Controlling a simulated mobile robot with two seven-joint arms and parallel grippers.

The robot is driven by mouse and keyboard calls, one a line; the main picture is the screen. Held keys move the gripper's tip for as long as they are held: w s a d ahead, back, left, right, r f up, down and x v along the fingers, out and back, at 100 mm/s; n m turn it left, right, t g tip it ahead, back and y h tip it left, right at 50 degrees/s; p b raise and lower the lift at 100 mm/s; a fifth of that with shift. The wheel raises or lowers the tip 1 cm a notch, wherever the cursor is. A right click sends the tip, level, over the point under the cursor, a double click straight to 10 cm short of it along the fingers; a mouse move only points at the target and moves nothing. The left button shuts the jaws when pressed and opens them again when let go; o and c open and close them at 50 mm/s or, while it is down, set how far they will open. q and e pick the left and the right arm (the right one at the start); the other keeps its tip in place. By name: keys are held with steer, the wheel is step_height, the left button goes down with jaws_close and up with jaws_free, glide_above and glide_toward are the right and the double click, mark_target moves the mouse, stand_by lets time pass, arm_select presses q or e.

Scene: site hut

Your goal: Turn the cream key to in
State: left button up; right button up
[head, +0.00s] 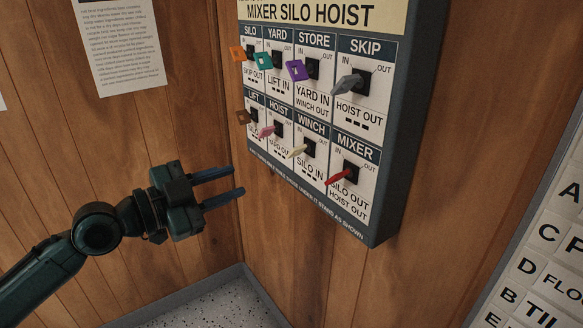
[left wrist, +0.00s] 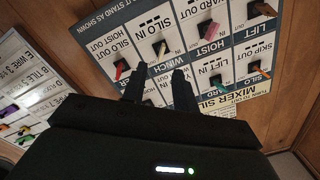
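The cream key (head: 297,152) sits in its black switch in the WINCH cell, lower row of the MIXER SILO HOIST panel (head: 330,165). IN is printed at the switch's upper left and OUT at its upper right. I cannot tell exactly which mark the key stands at. The cream key also shows in the left wrist view (left wrist: 161,46), which sees the panel upside down. My left gripper (head: 238,180) is open and empty, its two fingers apart, left of and below the cream key in the head view and clear of it. My right gripper is not in view.
The pink key (head: 266,131) and red key (head: 340,177) flank the cream one. The upper row has an orange key (head: 237,53), teal key (head: 262,63), purple key (head: 296,70) and grey key (head: 347,84). A lettered board (head: 545,250) hangs at the right.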

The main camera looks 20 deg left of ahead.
mark_target(291, 153)
arm_select(q)
steer(key=shift+m+h, duration=0.3)
steer(key=shift+m, duration=0.3)
steer(key=p+x, duration=0.1)
steer(key=x, duration=0.3)
steer(key=r+p+x, duration=0.1)
steer(key=p+x, duration=0.1)
steer(key=x, duration=0.3)
steer(key=r+p+x, duration=0.1)
steer(key=x, duration=0.3)
steer(key=shift+d, duration=0.2)
jaws_close()
